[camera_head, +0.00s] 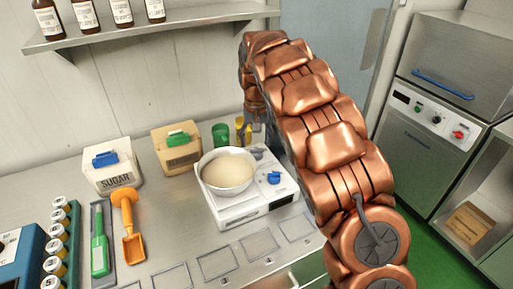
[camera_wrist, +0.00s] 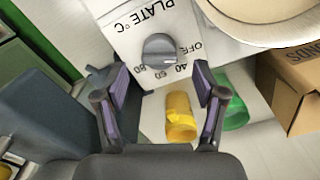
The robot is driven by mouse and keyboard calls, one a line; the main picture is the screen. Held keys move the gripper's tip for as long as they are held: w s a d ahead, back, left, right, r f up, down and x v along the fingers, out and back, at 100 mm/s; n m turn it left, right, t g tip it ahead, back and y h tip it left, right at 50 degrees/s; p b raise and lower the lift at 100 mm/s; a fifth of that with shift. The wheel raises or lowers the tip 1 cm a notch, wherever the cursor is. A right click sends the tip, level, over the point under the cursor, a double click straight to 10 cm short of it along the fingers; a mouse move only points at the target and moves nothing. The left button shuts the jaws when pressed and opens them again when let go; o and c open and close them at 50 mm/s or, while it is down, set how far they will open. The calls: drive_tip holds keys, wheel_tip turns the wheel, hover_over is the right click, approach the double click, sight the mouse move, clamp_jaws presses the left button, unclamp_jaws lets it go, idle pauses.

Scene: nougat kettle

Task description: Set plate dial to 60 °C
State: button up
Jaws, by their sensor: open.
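The plate dial (camera_wrist: 158,50) is a round grey knob on a white panel in the wrist view. Printed marks OFF, 40, 60 and 80 curve around its side nearest my gripper, with "PLATE °C" on its far side. I cannot make out which mark it points at. My gripper (camera_wrist: 161,95) is open and empty, its two fingers spread just short of the dial and apart from it. In the head view the white hot plate (camera_head: 232,217) carries a bowl (camera_head: 227,187) of pale mass; my arm largely hides the gripper.
A blue knob (camera_head: 274,178) sits on the hot plate. A yellow cup (camera_wrist: 181,118) and a green cup (camera_wrist: 236,112) stand close to my right finger. A cardboard box (camera_wrist: 290,88) is at the right. A sugar box (camera_head: 112,170) and orange scoop (camera_head: 134,245) lie left of the plate.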

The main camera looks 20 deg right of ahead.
sight(256, 149)
drive_tip(key=shift+f+p, duration=0.5)
drive_tip(key=shift+f, duration=1.5)
drive_tip(key=shift+c, duration=0.4)
drive_tip(key=c, duration=1.1)
drive_tip(key=shift+o, duration=0.2)
drive_tip(key=shift+m+b, duration=0.35)
drive_tip(key=shift+m, duration=0.05)
drive_tip(key=m+b, duration=0.1)
drive_tip(key=m, duration=0.2)
drive_tip(key=shift+w+b, duration=0.1)
drive_tip(key=shift+b, duration=0.25)
drive_tip(key=m+b, duration=0.1)
drive_tip(key=m, duration=0.4)
drive_tip(key=shift+b, duration=0.35)
drive_tip(key=m, duration=0.4)
drive_tip(key=shift+m+b, duration=0.35)
drive_tip(key=shift+m, duration=2.05)
